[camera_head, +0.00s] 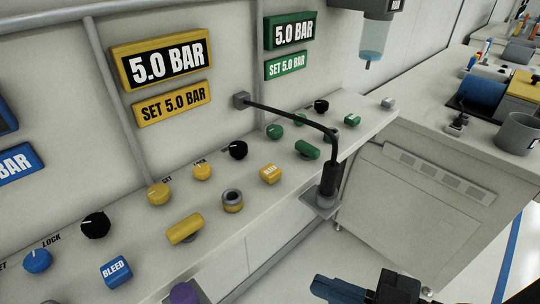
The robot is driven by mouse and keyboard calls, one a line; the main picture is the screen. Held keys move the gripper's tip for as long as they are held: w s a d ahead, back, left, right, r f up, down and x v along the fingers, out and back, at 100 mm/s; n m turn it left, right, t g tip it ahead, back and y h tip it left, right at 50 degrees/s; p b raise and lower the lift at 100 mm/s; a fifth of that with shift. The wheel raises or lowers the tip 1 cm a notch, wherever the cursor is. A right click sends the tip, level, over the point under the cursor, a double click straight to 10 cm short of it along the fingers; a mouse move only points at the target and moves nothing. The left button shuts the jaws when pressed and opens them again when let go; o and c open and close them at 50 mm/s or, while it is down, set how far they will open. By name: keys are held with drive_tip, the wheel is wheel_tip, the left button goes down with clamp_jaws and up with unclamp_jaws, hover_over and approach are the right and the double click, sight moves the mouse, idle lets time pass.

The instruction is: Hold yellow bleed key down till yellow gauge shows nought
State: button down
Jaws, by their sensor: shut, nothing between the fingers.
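The yellow bleed key (270,174), a small block marked BLEED, sits on the sloping panel ledge in the middle of the view. The yellow gauge (162,55) on the wall reads 5.0 BAR. A yellow plate (173,103) below it reads SET 5.0 BAR. My gripper (322,287) shows dark at the bottom edge, shut and empty. In the picture it is below and right of the bleed key, apart from it and in front of the ledge. Part of it is cut off by the frame.
A black bent rod (290,115) reaches from the wall to a dark post (330,180) right of the bleed key. A grey ring-topped knob (233,201) and a yellow handle (185,228) lie left. A blue bleed key (116,272) and green controls (307,149) share the ledge.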

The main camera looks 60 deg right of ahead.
drive_tip(key=w+d+r+t+h+p, duration=0.1)
drive_tip(key=w+d+r+t+h, duration=0.1)
drive_tip(key=w+d+r, duration=0.5)
drive_tip(key=w+d+r+t+h+p, duration=0.15)
drive_tip(key=w+d, duration=0.25)
drive_tip(key=w, duration=0.4)
drive_tip(key=w+d+r+m+h, duration=0.3)
drive_tip(key=d+r+h, duration=0.15)
drive_tip(key=r, duration=0.25)
drive_tip(key=w+d+r+m+h, duration=0.3)
drive_tip(key=w+d+r, duration=0.1)
drive_tip(key=d+r, duration=0.2)
drive_tip(key=s+d+r+m+g+h+p, duration=0.2)
drive_tip(key=d+r+m+g+h, duration=0.6)
drive_tip(key=r+m, duration=0.25)
drive_tip(key=s+d+r+m+g+p, duration=0.1)
drive_tip(key=s+d+r+m+g, duration=0.2)
drive_tip(key=s+d+m+g, duration=0.65)
drive_tip(key=w+a+f+m+g+y+p, duration=0.15)
drive_tip(key=a+f+m+g+y, duration=0.25)
drive_tip(key=f+m+y, duration=0.7)
drive_tip(key=w+a+f+m+t+y+p, duration=0.1)
drive_tip(key=w+a+f+y, duration=0.2)
drive_tip(key=a, duration=0.6)
drive_tip(key=w+a+f+m+t+y, duration=0.1)
drive_tip(key=w+a+y, duration=0.3)
drive_tip(key=a, duration=0.6)
drive_tip(key=shift+w+f+m+y+p, duration=0.4)
drive_tip(key=shift+f+y, duration=0.2)
drive_tip(key=shift+f, duration=0.3)
